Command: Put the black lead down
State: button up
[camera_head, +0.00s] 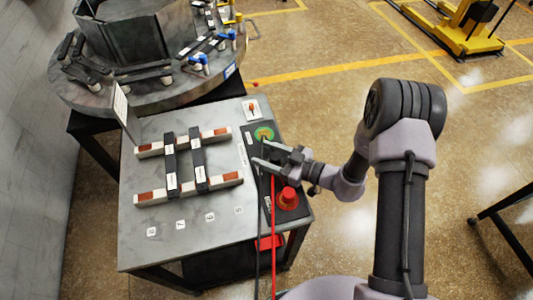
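The black lead (261,222) is a thin dark cable that runs down from just below my gripper, over the dark control panel and past the table's front edge. My gripper (258,152) is above the panel, near the green round control. Its two fingers look spread apart, with no clear object between them. The top end of the black lead is hidden at or under the lower finger, so I cannot tell whether it touches the gripper. A red lead (273,235) runs down just right of the black one.
A yellow stand (465,28) is far right.

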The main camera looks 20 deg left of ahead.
jog(key=shift+d+r, duration=0.1)
jog(key=shift+r, duration=0.1)
jog(key=p+v, duration=0.4)
jog(key=v, duration=0.8)
jog(key=s+d+r+n+g+h, duration=0.1)
jog(key=s+r+n+g+h, duration=0.4)
jog(key=r+n, duration=0.8)
jog(key=s+d+r+n+h, duration=0.15)
jog(key=s+r+n, duration=0.45)
jog(key=n, duration=1.2)
jog(key=s+d+r+n+t+h, duration=0.2)
jog(key=d+r+n+t+h, duration=0.1)
jog(key=n, duration=0.7)
jog(key=s+d+r+n+t+h, duration=0.3)
jog(key=d+r+n+h, duration=0.1)
jog(key=n, duration=0.7)
jog(key=shift+s+d+r+n+t, duration=0.35)
jog(key=shift+d+r, duration=0.35)
jog(key=shift+d, duration=0.4)
